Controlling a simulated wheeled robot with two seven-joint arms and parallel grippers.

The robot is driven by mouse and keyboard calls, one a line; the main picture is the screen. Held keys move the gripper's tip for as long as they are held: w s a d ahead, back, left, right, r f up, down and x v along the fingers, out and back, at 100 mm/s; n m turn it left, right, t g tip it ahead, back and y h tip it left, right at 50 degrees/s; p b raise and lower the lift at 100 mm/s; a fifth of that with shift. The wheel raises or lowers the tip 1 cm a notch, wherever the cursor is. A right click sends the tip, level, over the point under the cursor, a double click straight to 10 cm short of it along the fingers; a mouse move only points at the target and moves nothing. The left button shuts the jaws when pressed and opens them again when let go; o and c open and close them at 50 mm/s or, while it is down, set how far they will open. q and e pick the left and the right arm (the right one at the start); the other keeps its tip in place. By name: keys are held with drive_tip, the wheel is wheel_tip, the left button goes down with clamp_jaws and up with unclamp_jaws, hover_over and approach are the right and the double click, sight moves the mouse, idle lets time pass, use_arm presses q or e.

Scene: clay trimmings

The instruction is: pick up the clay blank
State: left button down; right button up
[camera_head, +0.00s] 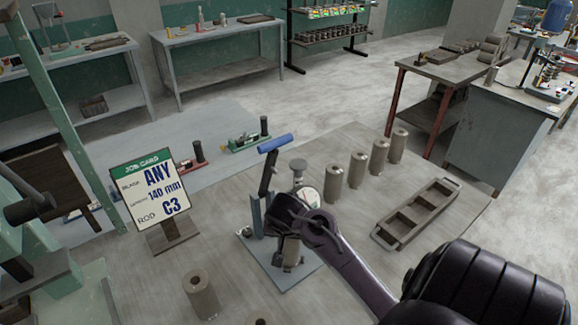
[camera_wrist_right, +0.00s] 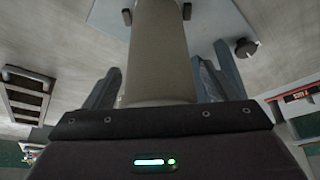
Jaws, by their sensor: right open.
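My right gripper (camera_head: 290,222) reaches in from the lower right in the head view, at a small stand (camera_head: 268,262) with a blue-handled lever and a round dial. A grey-brown cylindrical clay blank (camera_head: 291,250) stands upright at this stand, partly hidden by the gripper. In the right wrist view the blank (camera_wrist_right: 158,50) lies between the two spread fingers of the gripper (camera_wrist_right: 160,88). I cannot tell whether either finger touches it. More such blanks with a hole in the top stand in a row (camera_head: 357,169) to the right, and one (camera_head: 200,294) stands at the front. My left gripper is not in view.
A job card (camera_head: 150,187) reading "ANY", "140 mm" and "C3" stands left of the stand. An empty compartment tray (camera_head: 417,212) lies to the right; small fixtures with dark cylinders (camera_head: 249,141) lie behind. The tabletop between the blank row and tray is clear.

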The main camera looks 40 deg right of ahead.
drive_tip(key=c, duration=1.6)
drive_tip(key=shift+r, duration=0.1)
drive_tip(key=shift+w+r, duration=0.1)
drive_tip(key=shift+r, duration=0.45)
wheel_tip(320, 180, up, 2)
drive_tip(key=shift+b, duration=0.5)
drive_tip(key=s, duration=0.6)
drive_tip(key=s+a+p, duration=0.1)
drive_tip(key=s, duration=0.5)
drive_tip(key=s+a+p, duration=0.1)
drive_tip(key=s, duration=0.5)
drive_tip(key=shift+r, duration=0.2)
